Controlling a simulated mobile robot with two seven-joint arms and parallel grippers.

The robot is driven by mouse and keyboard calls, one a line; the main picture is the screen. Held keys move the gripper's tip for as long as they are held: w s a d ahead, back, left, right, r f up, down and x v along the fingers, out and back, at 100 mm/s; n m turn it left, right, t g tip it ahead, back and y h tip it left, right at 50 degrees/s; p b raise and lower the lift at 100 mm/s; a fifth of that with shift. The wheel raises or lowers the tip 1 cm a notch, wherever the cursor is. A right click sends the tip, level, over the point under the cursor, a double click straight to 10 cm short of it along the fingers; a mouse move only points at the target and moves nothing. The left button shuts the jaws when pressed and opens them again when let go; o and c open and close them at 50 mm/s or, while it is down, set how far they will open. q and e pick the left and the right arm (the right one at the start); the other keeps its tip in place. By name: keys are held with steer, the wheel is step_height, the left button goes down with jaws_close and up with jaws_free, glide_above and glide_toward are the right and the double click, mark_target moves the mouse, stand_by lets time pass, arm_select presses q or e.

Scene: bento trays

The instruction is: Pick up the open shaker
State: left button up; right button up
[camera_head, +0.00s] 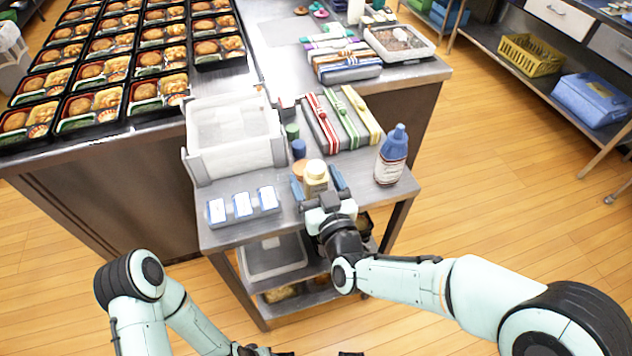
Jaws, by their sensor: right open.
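A small shaker (316,173) with a pale cream top stands on the metal cart, near its front edge. I cannot tell from here whether its top is open. My right gripper (318,184) reaches in from the front with its blue-grey fingers apart, one on each side of the shaker. I cannot tell whether either finger touches it. The gripper body hides the shaker's lower part. My left arm is low at the left, and its gripper end is mostly cut off by the bottom edge.
Beside the shaker stand an orange-topped container (299,168), a blue one (298,149) and a green one (291,131). A blue-capped bottle (391,156) stands to the right. A white bin (190,165) and a holder with white labels (243,206) are left. Wrapped boxes (340,120) lie behind.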

mark_target(316, 166)
steer(key=c, duration=1.1)
step_height(316, 166, up, 7)
steer(key=shift+r+p, duration=0.15)
steer(key=shift+p, duration=0.9)
arm_select(q)
steer(key=s+d+r+g+p, duration=0.1)
steer(key=s+r+p, duration=0.3)
steer(key=r, duration=0.2)
steer(key=shift+s+d+g, duration=0.15)
steer(key=shift+s+g, duration=0.05)
steer(key=shift+g, duration=0.2)
arm_select(e)
step_height(316, 166, up, 13)
steer(key=shift+f, duration=0.1)
steer(key=o, duration=0.5)
